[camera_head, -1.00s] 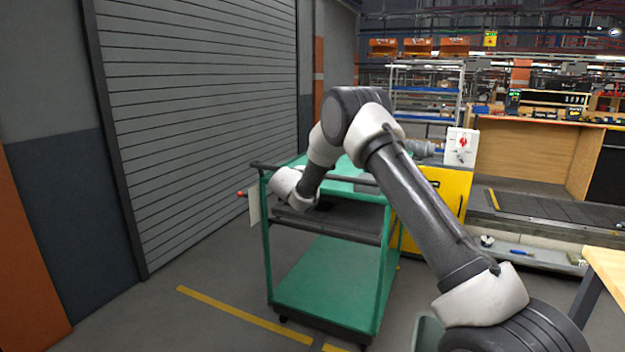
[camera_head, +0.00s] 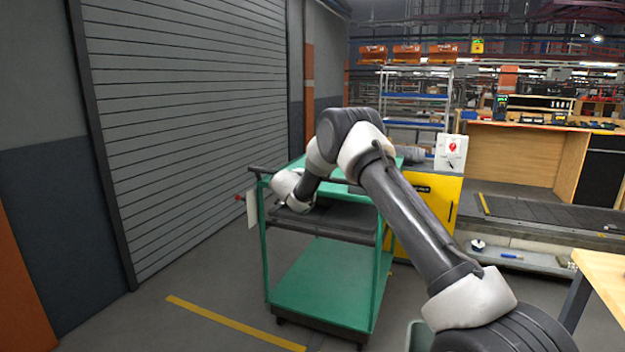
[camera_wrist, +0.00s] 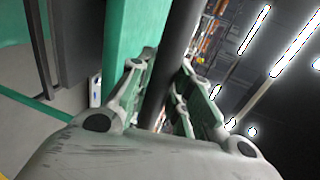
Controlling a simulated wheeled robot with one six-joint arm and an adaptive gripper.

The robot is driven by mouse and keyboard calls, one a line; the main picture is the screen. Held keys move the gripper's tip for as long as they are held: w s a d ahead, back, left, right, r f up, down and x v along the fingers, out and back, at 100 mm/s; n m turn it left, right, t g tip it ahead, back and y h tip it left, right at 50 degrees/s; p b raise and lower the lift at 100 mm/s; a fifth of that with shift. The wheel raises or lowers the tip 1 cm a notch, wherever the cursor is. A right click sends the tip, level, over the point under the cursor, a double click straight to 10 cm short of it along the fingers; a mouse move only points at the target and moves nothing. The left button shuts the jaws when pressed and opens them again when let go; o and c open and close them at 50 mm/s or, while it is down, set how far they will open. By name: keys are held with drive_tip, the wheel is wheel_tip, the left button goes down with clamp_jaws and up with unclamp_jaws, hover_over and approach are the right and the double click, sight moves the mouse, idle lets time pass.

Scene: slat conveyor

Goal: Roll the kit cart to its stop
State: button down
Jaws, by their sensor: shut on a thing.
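The kit cart (camera_head: 318,287) is a green frame on casters with a green lower shelf, a dark middle tray and a green top. It stands in the middle of the head view, in front of the roller door. A green cart post (camera_wrist: 122,40) is just left of the fingers. In the head view my arm hides the gripper and part of the cart top.
A yellow cabinet (camera_head: 425,210) stands close behind the cart on the right. A yellow floor line (camera_head: 235,323) lies at the cart's front left. A wooden table corner (camera_head: 605,275) is at the right edge. The grey roller door (camera_head: 190,130) lines the left; floor between is clear.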

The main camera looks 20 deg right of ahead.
drive_tip(key=c, duration=1.3)
unclamp_jaws()
drive_tip(key=v, duration=1.2)
